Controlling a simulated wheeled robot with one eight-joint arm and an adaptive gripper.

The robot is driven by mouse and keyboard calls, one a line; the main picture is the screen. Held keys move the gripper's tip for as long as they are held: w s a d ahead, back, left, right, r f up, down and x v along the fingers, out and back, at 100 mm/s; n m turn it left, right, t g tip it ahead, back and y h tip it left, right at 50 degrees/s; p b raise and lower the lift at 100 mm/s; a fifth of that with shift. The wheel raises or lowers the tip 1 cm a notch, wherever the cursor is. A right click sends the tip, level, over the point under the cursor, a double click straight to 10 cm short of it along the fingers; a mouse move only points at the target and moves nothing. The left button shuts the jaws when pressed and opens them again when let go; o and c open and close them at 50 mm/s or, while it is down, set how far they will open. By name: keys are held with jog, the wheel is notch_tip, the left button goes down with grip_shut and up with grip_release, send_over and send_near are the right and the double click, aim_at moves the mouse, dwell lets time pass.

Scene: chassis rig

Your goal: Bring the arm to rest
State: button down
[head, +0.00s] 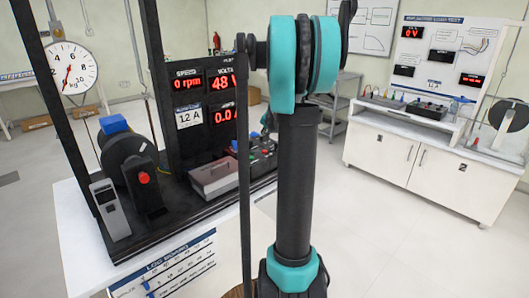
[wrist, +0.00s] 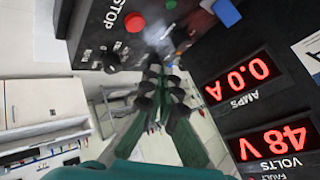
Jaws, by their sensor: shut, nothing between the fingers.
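My arm rises through the middle of the head view, a black tube with teal joints. My gripper (wrist: 157,68) shows in the wrist view, its dark linked fingers together with nothing held between them. It points toward a black control panel (wrist: 95,45) with a STOP label and a red button (wrist: 134,22). I cannot tell how far it is from the panel; no contact is clear. In the head view the gripper is mostly hidden behind my arm.
A black test rig (head: 165,190) stands on a white bench at left, with a dial scale (head: 71,68) and a red-digit display panel (head: 205,95) reading 0 rpm and 48 V. A white cabinet bench (head: 400,155) stands at back right. The floor (head: 385,235) at right is clear.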

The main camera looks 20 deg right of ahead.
dwell(0.6)
jog(key=s+a, duration=0.2)
jog(key=s+a+f+n, duration=0.1)
jog(key=s+a, duration=0.2)
jog(key=s+a+f+n+g, duration=0.1)
jog(key=s+a, duration=0.1)
jog(key=a, duration=0.1)
jog(key=shift+s+f+y, duration=0.2)
jog(key=shift+f+y, duration=0.05)
jog(key=shift+y, duration=0.05)
jog(key=s+a+f+n+g, duration=0.1)
jog(key=s+a+f, duration=0.3)
jog(key=s, duration=0.6)
jog(key=s+a+f+n+g, duration=0.1)
jog(key=s+a+f+n, duration=0.3)
jog(key=s, duration=0.6)
jog(key=s+a+f+n+g, duration=0.2)
jog(key=s+a+f, duration=0.2)
jog(key=s, duration=0.6)
jog(key=shift+a+f+n, duration=0.4)
jog(key=shift+a, duration=0.05)
jog(key=shift+w, duration=0.1)
